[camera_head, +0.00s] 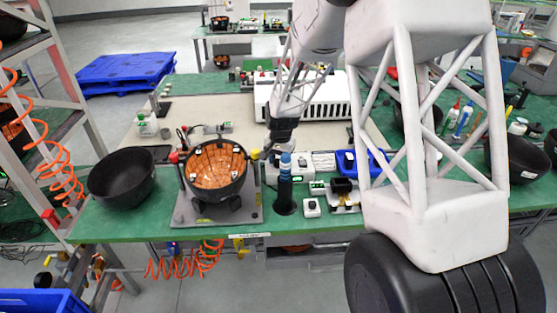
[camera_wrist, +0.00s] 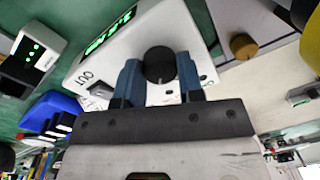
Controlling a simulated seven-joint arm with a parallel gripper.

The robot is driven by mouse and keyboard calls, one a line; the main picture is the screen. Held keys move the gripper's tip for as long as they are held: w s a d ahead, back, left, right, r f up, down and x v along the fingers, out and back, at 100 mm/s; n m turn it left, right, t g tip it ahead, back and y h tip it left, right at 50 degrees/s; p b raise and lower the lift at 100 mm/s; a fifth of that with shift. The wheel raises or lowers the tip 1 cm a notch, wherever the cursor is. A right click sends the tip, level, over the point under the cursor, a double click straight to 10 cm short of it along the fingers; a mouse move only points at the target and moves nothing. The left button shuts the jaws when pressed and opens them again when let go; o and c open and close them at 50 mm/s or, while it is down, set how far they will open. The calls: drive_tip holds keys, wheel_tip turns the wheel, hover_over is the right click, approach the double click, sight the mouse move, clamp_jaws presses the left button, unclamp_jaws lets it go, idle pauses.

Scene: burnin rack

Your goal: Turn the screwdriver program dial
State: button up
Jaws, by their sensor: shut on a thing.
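The program dial (camera_wrist: 159,62) is a round black knob on the face of a white controller box (camera_wrist: 105,72), which has a lit green display and an "OUT" mark. In the wrist view my gripper (camera_wrist: 158,78) has its two blue fingers on either side of the knob, shut on it. In the head view my gripper (camera_head: 283,137) reaches down to the white controller box (camera_head: 298,165) behind the dark upright holder on the green bench. The dial itself is hidden there.
A black bowl (camera_head: 121,178) and a fixture holding an orange-lined bowl (camera_head: 216,164) stand to the left. A blue tray (camera_head: 376,163) and a small white box (camera_head: 312,208) are to the right. A brass-coloured knob (camera_wrist: 243,46) sits close beside the controller in the wrist view.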

sight(279, 160)
drive_tip(key=shift+n, duration=0.5)
drive_tip(key=n, duration=0.3)
drive_tip(key=shift+n, duration=2)
drive_tip(key=o, duration=0.9)
drive_tip(key=shift+w+d+r, duration=0.1)
drive_tip(key=shift+r, duration=1.85)
drive_tip(key=shift+d+r, duration=0.1)
drive_tip(key=shift+r, duration=1.85)
